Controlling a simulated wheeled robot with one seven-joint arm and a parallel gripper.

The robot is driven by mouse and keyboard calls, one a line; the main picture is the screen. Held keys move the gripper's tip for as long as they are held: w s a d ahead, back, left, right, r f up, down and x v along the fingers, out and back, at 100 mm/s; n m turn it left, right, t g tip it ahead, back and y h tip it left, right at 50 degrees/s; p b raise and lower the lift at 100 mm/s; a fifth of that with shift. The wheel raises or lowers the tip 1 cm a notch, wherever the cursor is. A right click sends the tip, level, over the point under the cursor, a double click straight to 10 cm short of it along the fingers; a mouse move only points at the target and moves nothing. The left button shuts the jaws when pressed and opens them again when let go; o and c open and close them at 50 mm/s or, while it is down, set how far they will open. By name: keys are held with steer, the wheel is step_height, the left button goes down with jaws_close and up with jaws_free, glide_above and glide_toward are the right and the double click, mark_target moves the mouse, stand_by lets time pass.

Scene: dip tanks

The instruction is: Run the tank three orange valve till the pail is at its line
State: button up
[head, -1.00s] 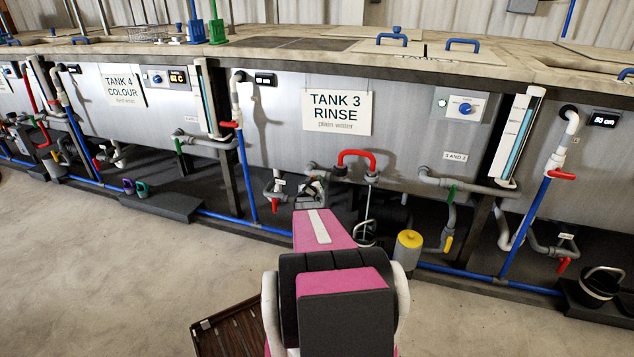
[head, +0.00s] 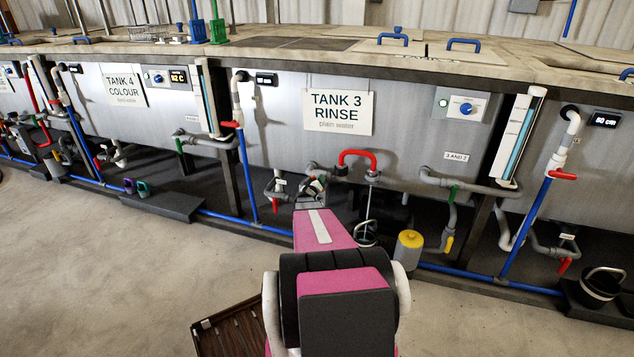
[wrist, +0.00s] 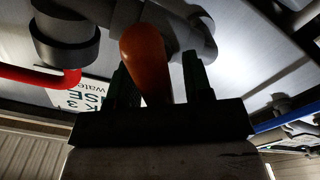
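The orange valve handle (wrist: 146,60) stands between the two dark fingers of my gripper (wrist: 160,88) in the wrist view. It overlaps the left finger, and a gap shows between it and the right finger, so the gripper looks open around it. In the head view my gripper (head: 313,187) is small, under the Tank 3 front, among the grey pipes; the orange handle cannot be made out there. A dark pail (head: 366,240) with a wire handle stands under Tank 3, partly hidden by my arm. Its line and water level cannot be seen.
A red bent pipe (head: 357,155) is just right of my gripper. A blue pipe (head: 440,267) runs low along the tanks. Another dark pail (head: 600,286) is at far right. The floor in front is mostly clear.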

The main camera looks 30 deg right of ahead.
stand_by(0.3)
steer(key=v, duration=1.1)
steer(key=shift+w, duration=0.1)
